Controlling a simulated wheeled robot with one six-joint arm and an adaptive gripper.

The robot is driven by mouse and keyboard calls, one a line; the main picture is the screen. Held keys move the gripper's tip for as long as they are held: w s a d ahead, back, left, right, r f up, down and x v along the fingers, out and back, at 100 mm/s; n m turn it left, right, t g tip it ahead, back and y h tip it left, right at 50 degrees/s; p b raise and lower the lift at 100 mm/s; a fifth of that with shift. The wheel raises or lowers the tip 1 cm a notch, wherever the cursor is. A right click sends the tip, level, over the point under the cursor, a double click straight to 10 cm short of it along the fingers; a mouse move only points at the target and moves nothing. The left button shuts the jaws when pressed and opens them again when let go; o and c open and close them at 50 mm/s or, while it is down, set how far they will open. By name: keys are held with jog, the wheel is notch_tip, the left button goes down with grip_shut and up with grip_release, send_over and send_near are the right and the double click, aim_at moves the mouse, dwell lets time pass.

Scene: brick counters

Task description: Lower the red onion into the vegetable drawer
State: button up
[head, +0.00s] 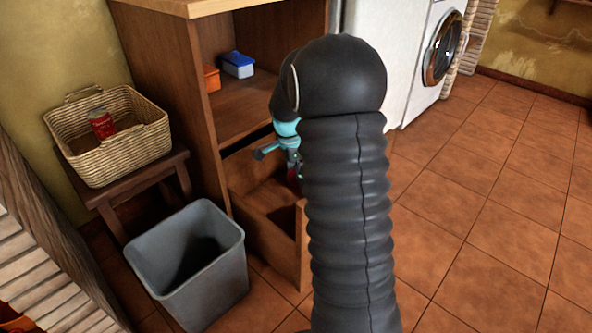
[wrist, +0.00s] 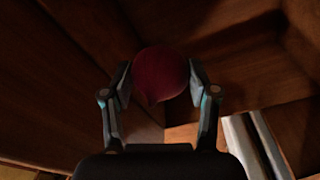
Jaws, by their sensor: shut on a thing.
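In the wrist view my gripper (wrist: 159,80) is shut on the red onion (wrist: 160,72), one finger on each side of it. In the head view only a little of the onion's dark red (head: 293,176) shows beside my arm. My gripper (head: 291,160) points down there, over the open wooden drawer (head: 303,250) low in the cabinet. My arm hides much of the drawer's right side. The wrist view is dark, and I cannot tell whether the onion touches the drawer's bottom.
A grey bin (head: 190,265) stands on the tiles in front of the drawer's left. A wicker basket (head: 110,140) with a red can (head: 102,124) sits on a stool. Blue (head: 238,65) and orange (head: 211,78) boxes stand on the cabinet shelf. Floor at the right is clear.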

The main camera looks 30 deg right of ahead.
jog(key=shift+f, duration=11.75)
jog(key=shift+f, duration=1.25)
